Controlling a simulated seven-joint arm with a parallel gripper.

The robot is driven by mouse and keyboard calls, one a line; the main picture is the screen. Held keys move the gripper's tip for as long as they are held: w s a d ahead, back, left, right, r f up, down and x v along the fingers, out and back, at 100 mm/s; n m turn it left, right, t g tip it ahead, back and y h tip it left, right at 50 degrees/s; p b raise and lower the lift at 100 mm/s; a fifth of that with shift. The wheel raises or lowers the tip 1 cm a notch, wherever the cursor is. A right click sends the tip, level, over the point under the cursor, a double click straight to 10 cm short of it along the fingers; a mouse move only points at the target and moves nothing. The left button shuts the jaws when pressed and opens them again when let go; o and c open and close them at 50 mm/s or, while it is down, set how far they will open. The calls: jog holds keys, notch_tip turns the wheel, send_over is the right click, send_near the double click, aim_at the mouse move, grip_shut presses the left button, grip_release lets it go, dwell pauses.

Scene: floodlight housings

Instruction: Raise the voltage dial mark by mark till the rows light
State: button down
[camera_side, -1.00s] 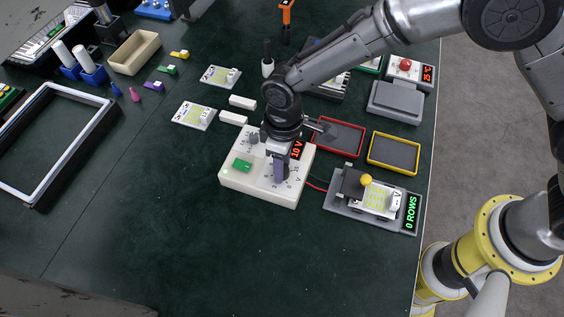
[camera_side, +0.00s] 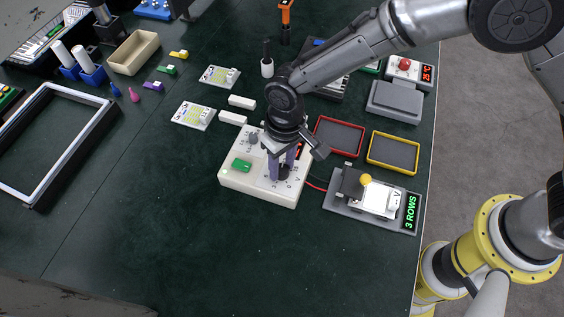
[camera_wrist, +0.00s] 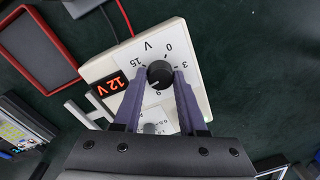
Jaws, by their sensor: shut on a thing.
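The cream power supply box (camera_side: 240,184) stands mid-table, and its top face shows in the wrist view (camera_wrist: 200,60). The black voltage dial (camera_wrist: 160,73) sits on a printed scale marked V. My gripper (camera_wrist: 160,78) is shut on the dial, one purple finger on each side. In the side view my gripper (camera_side: 282,170) reaches down onto the box and partly hides the dial. The red display (camera_wrist: 109,85) reads 12 V. The test fixture (camera_side: 340,205) right of the box holds a brightly lit white panel (camera_side: 380,201). Its green readout (camera_side: 411,212) shows 3 ROWS.
A red-rimmed tray (camera_side: 318,134) and a yellow-rimmed tray (camera_side: 371,153) lie behind the fixture. A green switch (camera_side: 241,165) and a smaller grey knob (camera_wrist: 152,128) are on the box. Red and black leads run from the box. The table in front is clear.

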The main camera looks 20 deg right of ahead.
aim_at(285, 166)
jog(key=shift+r, duration=0.1)
jog(key=shift+c, duration=2.3)
grip_release()
notch_tip(285, 166, up, 14)
jog(key=shift+w+d, duration=0.15)
jog(key=shift+d, duration=0.2)
